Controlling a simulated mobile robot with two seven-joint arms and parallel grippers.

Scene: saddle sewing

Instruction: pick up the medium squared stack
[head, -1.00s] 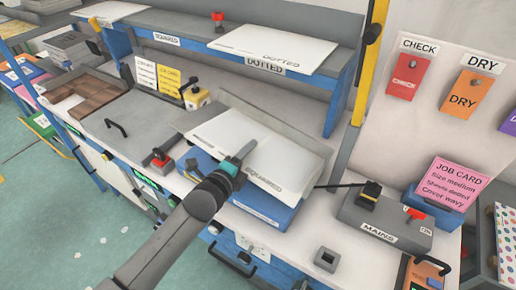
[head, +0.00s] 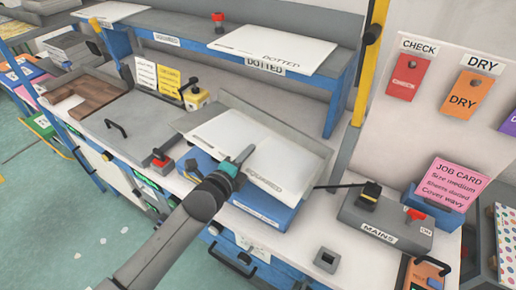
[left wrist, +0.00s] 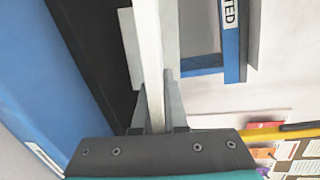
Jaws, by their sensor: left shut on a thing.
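The white squared stack (head: 222,132), with a SQUARED label on its front edge, lies slanted at the grey tray (head: 181,121) above a blue base (head: 262,208). My left gripper (head: 245,154) reaches in from the front and is shut on the stack's front edge. In the left wrist view the stack (left wrist: 147,50) is a thin white strip seen edge-on between the fingers (left wrist: 156,105). I cannot tell whether it is clear of the tray. My right gripper is not in view.
A white dotted stack (head: 272,42) lies on the shelf above. A MAINS box (head: 385,215) with a lever stands to the right, by the pink job card (head: 457,185).

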